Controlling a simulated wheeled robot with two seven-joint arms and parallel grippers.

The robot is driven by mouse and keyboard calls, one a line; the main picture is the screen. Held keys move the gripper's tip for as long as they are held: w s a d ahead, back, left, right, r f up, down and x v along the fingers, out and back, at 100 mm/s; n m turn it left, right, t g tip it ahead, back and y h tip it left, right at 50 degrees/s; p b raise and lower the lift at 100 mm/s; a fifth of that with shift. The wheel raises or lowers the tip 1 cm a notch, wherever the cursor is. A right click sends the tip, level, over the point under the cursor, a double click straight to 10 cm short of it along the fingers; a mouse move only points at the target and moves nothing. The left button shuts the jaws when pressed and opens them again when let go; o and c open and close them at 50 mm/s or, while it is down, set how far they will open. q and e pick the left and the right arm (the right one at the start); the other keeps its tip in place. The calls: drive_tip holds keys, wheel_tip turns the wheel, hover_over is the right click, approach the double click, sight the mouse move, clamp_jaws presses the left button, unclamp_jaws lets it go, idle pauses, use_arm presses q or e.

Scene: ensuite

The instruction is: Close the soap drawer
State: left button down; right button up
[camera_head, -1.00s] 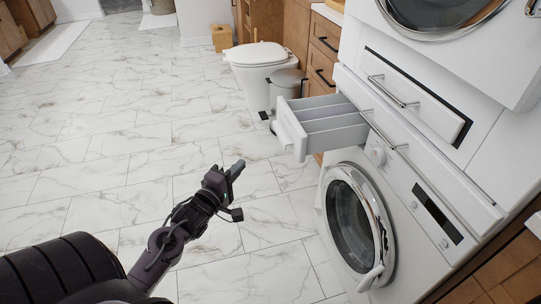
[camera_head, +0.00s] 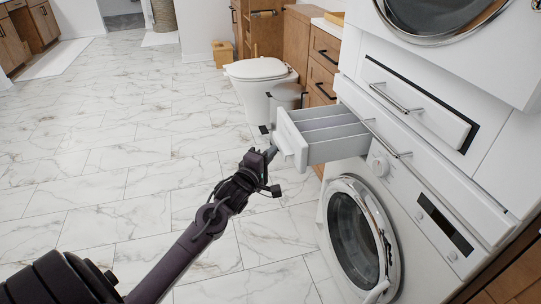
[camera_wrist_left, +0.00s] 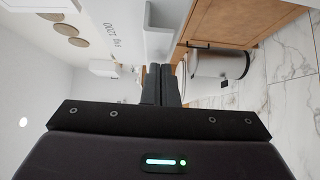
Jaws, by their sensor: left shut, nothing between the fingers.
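The soap drawer (camera_head: 330,133) is white with grey inner dividers and is pulled out of the washing machine (camera_head: 405,210) at its upper left. Its front panel (camera_head: 290,139) faces left. My left gripper (camera_head: 270,154) is shut and empty, with its fingertips at the lower part of the drawer front. I cannot tell if they touch it. In the left wrist view the shut fingers (camera_wrist_left: 161,72) point at a white drawer part (camera_wrist_left: 158,45) just ahead. My right gripper is not in view.
The round washer door (camera_head: 358,238) is below the drawer. A toilet (camera_head: 257,85) and a bin (camera_head: 289,98) stand behind it, beside wooden cabinets (camera_head: 322,60). A dryer (camera_head: 440,25) is above. The marble floor (camera_head: 110,170) at left is clear.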

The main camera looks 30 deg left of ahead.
sight(327, 132)
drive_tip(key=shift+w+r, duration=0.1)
use_arm(q)
drive_tip(key=w+d, duration=0.2)
drive_tip(key=w, duration=0.1)
drive_tip(key=w+d, duration=0.2)
drive_tip(key=d, duration=0.1)
drive_tip(key=w+d, duration=0.2)
drive_tip(key=w, duration=0.1)
drive_tip(key=shift+w+d+p, duration=0.25)
drive_tip(key=shift+w+p, duration=0.1)
drive_tip(key=w+d+b, duration=0.1)
drive_tip(key=w+d, duration=0.1)
drive_tip(key=w, duration=0.1)
drive_tip(key=w+d+b, duration=0.1)
drive_tip(key=w+d, duration=0.2)
drive_tip(key=shift+w+d, duration=0.15)
drive_tip(key=shift+d, duration=0.05)
drive_tip(key=shift+w+d, duration=0.2)
drive_tip(key=shift+w, duration=0.05)
drive_tip(key=shift+d+r, duration=0.1)
drive_tip(key=shift+r, duration=0.1)
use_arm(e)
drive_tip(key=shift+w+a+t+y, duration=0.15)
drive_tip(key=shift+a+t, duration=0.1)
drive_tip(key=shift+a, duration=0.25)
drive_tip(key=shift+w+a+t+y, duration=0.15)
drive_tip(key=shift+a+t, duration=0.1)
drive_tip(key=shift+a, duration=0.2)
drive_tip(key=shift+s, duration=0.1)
